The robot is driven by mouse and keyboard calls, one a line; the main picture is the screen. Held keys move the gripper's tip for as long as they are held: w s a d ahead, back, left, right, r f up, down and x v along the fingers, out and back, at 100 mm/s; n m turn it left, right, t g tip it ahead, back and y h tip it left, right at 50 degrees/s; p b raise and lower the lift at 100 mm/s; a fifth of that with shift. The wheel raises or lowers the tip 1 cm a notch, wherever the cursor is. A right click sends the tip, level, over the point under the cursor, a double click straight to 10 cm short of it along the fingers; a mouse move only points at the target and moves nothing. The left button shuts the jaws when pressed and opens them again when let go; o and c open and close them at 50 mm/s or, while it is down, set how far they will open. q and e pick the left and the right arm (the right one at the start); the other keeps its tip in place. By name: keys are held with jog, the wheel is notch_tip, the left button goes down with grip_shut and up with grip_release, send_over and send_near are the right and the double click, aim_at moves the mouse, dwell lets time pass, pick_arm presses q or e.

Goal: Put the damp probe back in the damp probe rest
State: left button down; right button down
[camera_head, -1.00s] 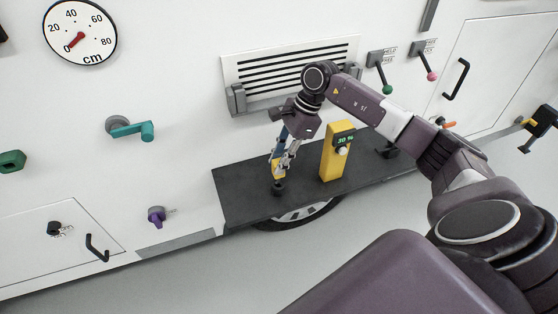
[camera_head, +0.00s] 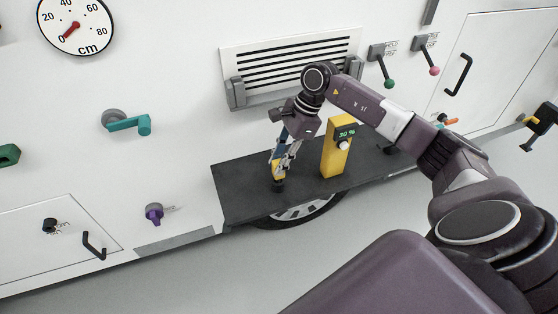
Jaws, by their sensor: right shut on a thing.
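My right gripper (camera_head: 284,167) points down over the dark shelf and is shut on the damp probe (camera_head: 277,172), a slim tool with a yellow part. The fingers hide much of the probe. A small black piece (camera_head: 279,187) shows right under it at the shelf surface. I cannot tell whether it is the damp probe rest or the probe's own end, nor whether the probe is seated. A yellow damp meter (camera_head: 337,149) with a green display reading about 30 % stands upright to the right of the gripper. My left gripper is not in view.
The dark shelf (camera_head: 238,187) juts from the white motorhome wall above a wheel (camera_head: 302,211). A vent grille (camera_head: 290,66) is above. A teal lever (camera_head: 128,122) and purple knob (camera_head: 154,213) are on the left. My right arm covers part of the shelf's right end.

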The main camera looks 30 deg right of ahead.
jog(key=shift+f+b, duration=1.05)
jog(key=shift+f, duration=0.15)
jog(key=c, duration=1.6)
grip_release()
jog(key=shift+r, duration=0.1)
jog(key=shift+r, duration=0.1)
jog(key=v, duration=1.1)
jog(key=shift+s+d+r, duration=0.1)
jog(key=shift+d+r, duration=0.15)
jog(key=shift+r, duration=0.1)
